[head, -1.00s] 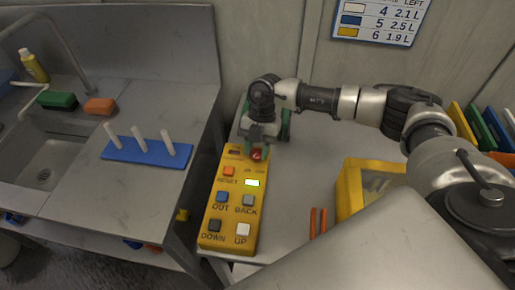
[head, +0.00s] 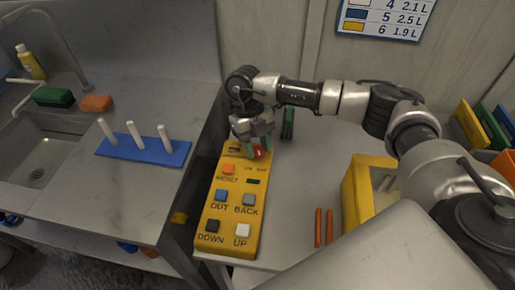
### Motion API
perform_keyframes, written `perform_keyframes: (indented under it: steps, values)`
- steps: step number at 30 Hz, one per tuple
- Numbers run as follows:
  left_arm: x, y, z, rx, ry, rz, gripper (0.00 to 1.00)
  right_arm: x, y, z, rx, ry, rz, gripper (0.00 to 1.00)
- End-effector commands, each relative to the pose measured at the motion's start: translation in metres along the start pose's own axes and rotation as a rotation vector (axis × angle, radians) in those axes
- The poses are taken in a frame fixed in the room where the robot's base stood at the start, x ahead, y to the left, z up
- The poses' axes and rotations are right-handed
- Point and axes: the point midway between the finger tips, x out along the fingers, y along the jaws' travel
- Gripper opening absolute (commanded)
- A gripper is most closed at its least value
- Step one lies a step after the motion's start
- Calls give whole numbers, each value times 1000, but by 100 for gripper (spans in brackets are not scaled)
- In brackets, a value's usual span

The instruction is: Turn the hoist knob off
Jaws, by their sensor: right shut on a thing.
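The yellow hoist control box (head: 233,206) lies on the grey bench with its buttons facing up. Its red knob (head: 258,153) is at the far end. My right gripper (head: 252,150) reaches down over that end and is shut on the red knob, partly hiding it. The small indicator window (head: 253,182) below the knob is dark. Orange RESET, blue OUT, grey BACK, dark DOWN and white UP buttons show on the box. My left gripper is not in view.
A green object (head: 288,123) stands behind the gripper. Two orange sticks (head: 318,227) and a yellow bin (head: 358,190) are to the right. A blue rack with white pegs (head: 145,152) sits on the sink counter at left.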

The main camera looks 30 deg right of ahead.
Motion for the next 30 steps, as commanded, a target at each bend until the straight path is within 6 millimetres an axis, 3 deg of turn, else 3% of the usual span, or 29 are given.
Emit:
perform_keyframes:
  steps: [9, 26, 27, 30]
  values:
    - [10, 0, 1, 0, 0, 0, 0, -1, 1, 1, -115, -5, -48, 14]
    - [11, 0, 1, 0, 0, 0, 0, -2, 1, 0, -139, -5, -57, 14]
    - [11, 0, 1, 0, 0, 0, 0, -2, 1, 0, -139, -5, -57, 44]
    - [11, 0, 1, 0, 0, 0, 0, -2, 1, 0, -139, -4, -57, 59]
